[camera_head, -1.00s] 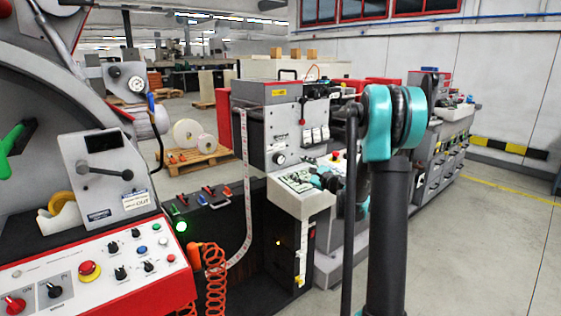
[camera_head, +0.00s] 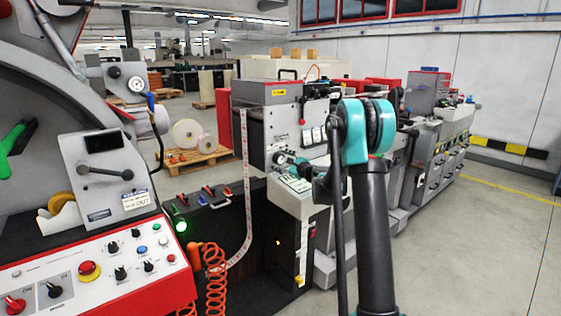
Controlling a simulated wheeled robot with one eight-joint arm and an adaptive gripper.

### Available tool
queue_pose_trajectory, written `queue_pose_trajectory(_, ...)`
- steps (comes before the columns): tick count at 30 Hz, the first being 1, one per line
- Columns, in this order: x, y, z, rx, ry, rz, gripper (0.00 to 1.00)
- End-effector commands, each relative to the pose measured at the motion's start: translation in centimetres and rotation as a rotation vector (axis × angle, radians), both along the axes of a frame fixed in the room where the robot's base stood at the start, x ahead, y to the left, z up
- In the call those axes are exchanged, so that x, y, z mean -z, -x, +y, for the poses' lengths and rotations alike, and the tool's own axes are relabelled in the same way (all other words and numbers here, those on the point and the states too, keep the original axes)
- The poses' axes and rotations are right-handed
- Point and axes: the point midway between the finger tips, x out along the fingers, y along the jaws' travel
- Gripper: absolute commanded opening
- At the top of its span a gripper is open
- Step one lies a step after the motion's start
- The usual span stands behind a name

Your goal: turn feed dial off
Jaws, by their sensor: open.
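A round dial (camera_head: 279,158) sits low on the front of the grey label machine (camera_head: 283,120), above a small sloped control panel (camera_head: 295,184). I take it for the feed dial, but its label and pointer are too small to read. My gripper (camera_head: 289,161) is open, small in view, and just right of the dial. It is close to the dial, but I cannot tell whether it touches. My teal and black arm joints hide the machine's right side.
A red-edged control panel (camera_head: 95,268) with several knobs and buttons stands at front left. A coiled orange hose (camera_head: 215,272) and a printed label strip (camera_head: 246,190) hang between the machines. Open floor (camera_head: 460,255) lies at right.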

Motion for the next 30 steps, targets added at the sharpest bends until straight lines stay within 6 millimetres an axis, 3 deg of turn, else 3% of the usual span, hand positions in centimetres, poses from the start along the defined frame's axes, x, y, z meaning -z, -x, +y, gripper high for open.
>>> queue_pose_trajectory(2, 0.01, 0.01, -0.02, 0.000, 0.000, 0.000, 0.65)
queue_pose_trajectory(14, 0.01, 0.04, -0.03, 0.000, 0.000, 0.000, 0.15)
queue_pose_trajectory(30, 0.07, 0.09, 0.00, 0.000, 0.146, -0.106, 0.15)
